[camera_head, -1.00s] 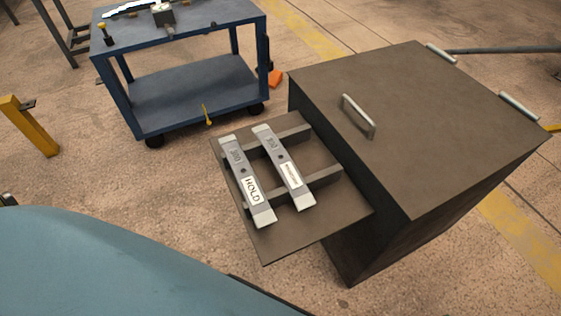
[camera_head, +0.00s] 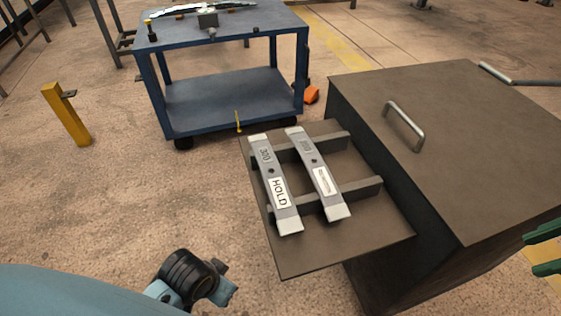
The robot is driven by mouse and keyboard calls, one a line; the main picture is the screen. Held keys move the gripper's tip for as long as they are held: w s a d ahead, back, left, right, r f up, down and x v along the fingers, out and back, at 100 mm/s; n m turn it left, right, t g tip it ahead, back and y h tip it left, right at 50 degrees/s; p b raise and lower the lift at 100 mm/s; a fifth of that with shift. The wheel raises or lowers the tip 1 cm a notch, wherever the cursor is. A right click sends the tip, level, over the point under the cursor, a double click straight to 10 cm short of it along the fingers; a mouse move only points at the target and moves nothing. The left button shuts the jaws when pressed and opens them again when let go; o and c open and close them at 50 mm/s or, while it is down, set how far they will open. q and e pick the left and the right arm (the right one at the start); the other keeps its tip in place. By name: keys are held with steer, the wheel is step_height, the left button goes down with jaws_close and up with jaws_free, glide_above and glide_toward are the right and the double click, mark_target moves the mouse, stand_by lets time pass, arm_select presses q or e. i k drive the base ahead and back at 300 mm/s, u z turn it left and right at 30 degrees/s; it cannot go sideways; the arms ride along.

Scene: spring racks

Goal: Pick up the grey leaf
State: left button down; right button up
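Two grey leaves lie side by side across two dark rails on a brown shelf plate (camera_head: 345,246). The left leaf (camera_head: 265,164) has pale ends, the marking 300 and a white label reading HOLD. The right leaf (camera_head: 311,163) looks alike, with a white label whose print is too small to read. Both rest free, with nothing gripping them. My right gripper (camera_head: 532,254) enters at the right edge, well to the right of the leaves, with two green fingers apart and nothing seen between them. My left gripper is not in view.
A brown cabinet (camera_head: 450,130) with a metal handle (camera_head: 404,125) stands right of the shelf plate, between the leaves and my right gripper. A blue cart (camera_head: 225,100) stands behind. A yellow post (camera_head: 66,113) is at the left. Floor left of the plate is clear.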

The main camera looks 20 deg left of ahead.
mark_target(335, 208)
steer(key=u, duration=1.6)
steer(key=i, duration=2.45)
steer(key=z, duration=3.4)
